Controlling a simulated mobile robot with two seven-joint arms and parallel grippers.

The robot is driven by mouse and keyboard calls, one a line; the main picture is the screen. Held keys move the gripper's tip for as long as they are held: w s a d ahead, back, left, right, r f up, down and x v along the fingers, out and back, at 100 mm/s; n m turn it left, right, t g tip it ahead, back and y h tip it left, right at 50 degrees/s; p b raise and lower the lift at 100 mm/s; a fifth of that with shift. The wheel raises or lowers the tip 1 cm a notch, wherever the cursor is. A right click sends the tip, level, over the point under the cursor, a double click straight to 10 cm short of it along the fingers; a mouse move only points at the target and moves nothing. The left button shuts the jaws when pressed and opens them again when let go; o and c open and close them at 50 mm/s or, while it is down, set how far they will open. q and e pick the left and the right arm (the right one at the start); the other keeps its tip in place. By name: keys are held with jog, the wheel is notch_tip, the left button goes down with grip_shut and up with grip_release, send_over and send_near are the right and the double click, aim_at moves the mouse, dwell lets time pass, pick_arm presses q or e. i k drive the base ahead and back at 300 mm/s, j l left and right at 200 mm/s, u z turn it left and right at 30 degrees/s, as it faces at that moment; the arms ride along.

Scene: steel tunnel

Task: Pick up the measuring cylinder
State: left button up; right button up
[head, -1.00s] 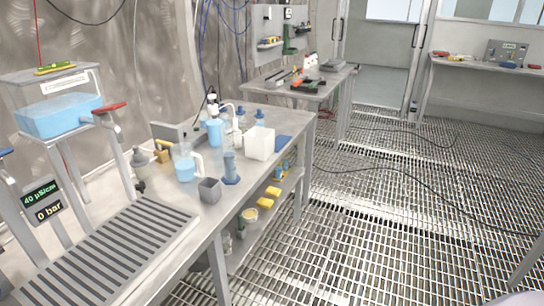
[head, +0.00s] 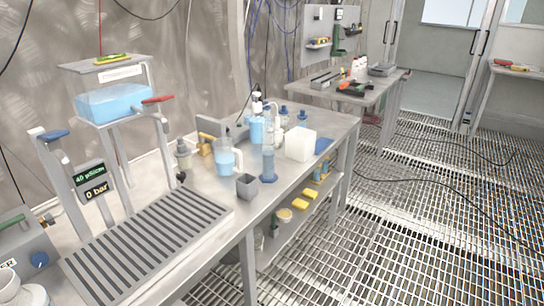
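The measuring cylinder (head: 268,162) looks like a slim, translucent grey-blue upright tube on a wider blue foot. It stands near the front edge of the steel workbench (head: 222,208), between a jug with blue liquid (head: 227,160) and a white box-shaped container (head: 300,145). A small grey square cup (head: 246,186) stands just in front and to the left of it. Nothing holds the cylinder. Neither of my grippers is in view.
A slatted drain grate (head: 145,245) and a stand with a blue-filled tank (head: 115,103) occupy the bench's left part. Bottles (head: 257,125) stand behind the cylinder. A lower shelf holds yellow items (head: 300,205). The grated floor (head: 390,230) to the right is mostly open, with cables.

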aim_at(267, 175)
jog(key=u, duration=1.65)
jog(key=z, duration=1.65)
jog(key=l+u, duration=0.15)
jog(key=u, duration=0.2)
jog(key=i+l+u, duration=0.15)
jog(key=u, duration=0.2)
jog(key=l+u, duration=0.2)
jog(key=l, duration=0.15)
jog(key=i+l+u, duration=0.15)
jog(key=l, duration=0.25)
